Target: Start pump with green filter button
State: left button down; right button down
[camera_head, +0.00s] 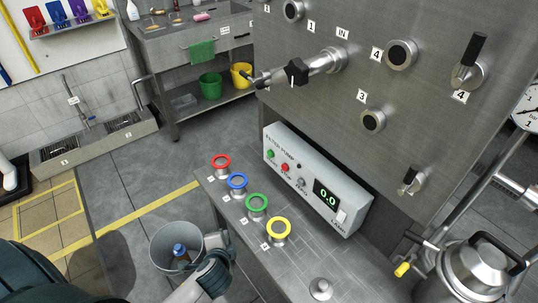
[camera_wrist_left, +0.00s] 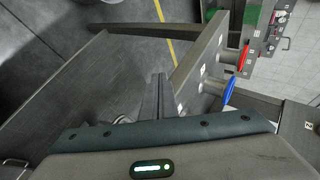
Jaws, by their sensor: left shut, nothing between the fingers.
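The grey filter pump box (camera_head: 318,180) sits on the steel bench in the head view. Its green button (camera_head: 270,154) is at the left end of its front, beside a red button (camera_head: 285,167). The display (camera_head: 327,194) reads 0.0. My left gripper (camera_head: 220,262) is low in the head view, left of the bench and well apart from the green button. In the left wrist view its fingers (camera_wrist_left: 157,97) are together, with nothing between them. The pump box cannot be made out in that view. My right gripper is not seen.
Red (camera_head: 221,162), blue (camera_head: 237,181), green (camera_head: 257,204) and yellow (camera_head: 278,229) ringed fittings line the bench's left side, between my left gripper and the pump box. A valve pipe (camera_head: 300,70) juts out above the box. A grey bin (camera_head: 165,262) stands on the floor.

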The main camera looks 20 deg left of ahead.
aim_at(270, 154)
pick_arm(q)
jog(key=w+r+m+t, duration=0.2)
jog(key=w+r+m, duration=0.2)
jog(key=w+a+r+m+t, duration=0.1)
jog(key=w+r+m+t, duration=0.2)
jog(key=w+r+m, duration=0.1)
jog(key=w+r+m+t, duration=0.2)
jog(key=w+r+m, duration=0.2)
jog(key=w+r, duration=0.1)
jog(key=shift+w+a+r+m, duration=0.15)
jog(key=shift+w+a+m, duration=0.15)
jog(key=shift+w, duration=0.35)
jog(key=w+d, duration=0.4)
jog(key=w, duration=0.3)
jog(key=shift+w+d+b, duration=0.25)
jog(key=shift+w+b, duration=0.05)
jog(key=shift+w+d, duration=0.45)
jog(key=shift+w, duration=0.25)
dwell(2.6)
jog(key=shift+s+a, duration=0.45)
jog(key=shift+s, duration=0.25)
